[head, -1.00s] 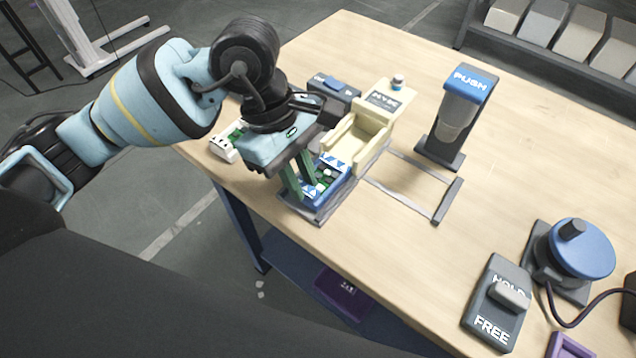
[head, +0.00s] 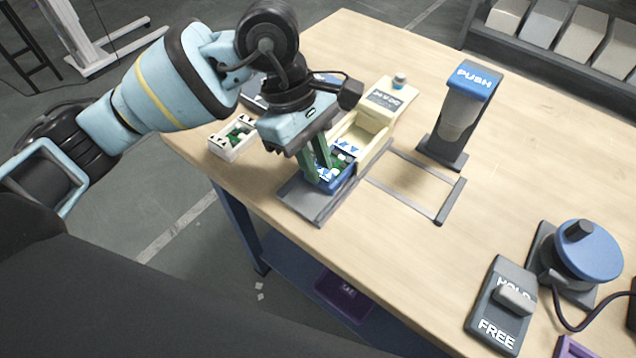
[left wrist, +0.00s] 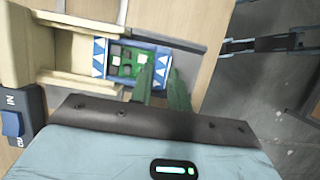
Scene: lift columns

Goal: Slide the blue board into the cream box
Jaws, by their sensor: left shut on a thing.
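The blue board (head: 341,174) has white triangles at its ends and green parts in the middle. It lies on the grey track at the mouth of the cream box (head: 383,113). In the left wrist view the board (left wrist: 97,60) has its left end between the side walls of the cream box (left wrist: 80,82). My left gripper (head: 324,176) is shut on the board near the end away from the box. Its green fingers (left wrist: 160,85) hide part of that end. My right gripper is not in view.
A white-ended board (head: 230,146) lies left of the gripper. A blue-topped PUSH dispenser (head: 462,105) and an empty grey frame (head: 440,205) are right of the box. A HOLD/FREE switch (head: 498,310) and blue knob (head: 583,252) stand at front right.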

